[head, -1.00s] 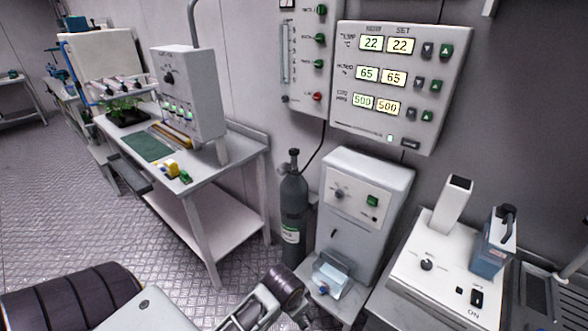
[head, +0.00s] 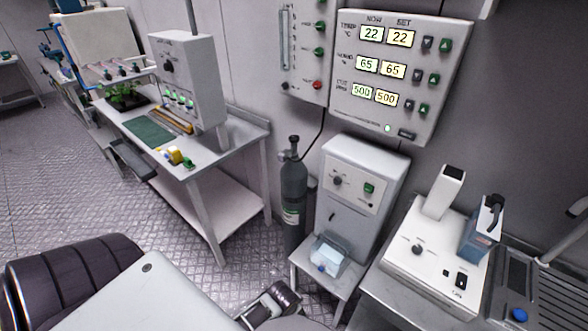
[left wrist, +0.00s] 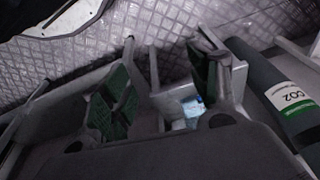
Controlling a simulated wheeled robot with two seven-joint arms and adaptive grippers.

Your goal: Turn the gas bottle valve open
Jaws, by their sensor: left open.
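The grey gas bottle (head: 293,205) stands upright on the floor beside the white cabinet. Its dark valve (head: 291,147) is at the top, with a hose running up the wall behind. In the left wrist view the bottle (left wrist: 252,68) lies slanted at the right, with a white and green CO2 label; its valve is not visible there. My left gripper (left wrist: 165,75) is open and empty, its green-padded fingers apart, and the bottle is outside them. In the head view my left arm crosses the bottom, and its fingers are not clearly visible. My right gripper is not in view.
The white cabinet (head: 361,175) stands right of the bottle on a low stand with a clear tray (head: 328,257). A steel table (head: 230,140) is to the left. A control panel (head: 400,75) hangs above. Patterned floor (head: 70,185) is open at left.

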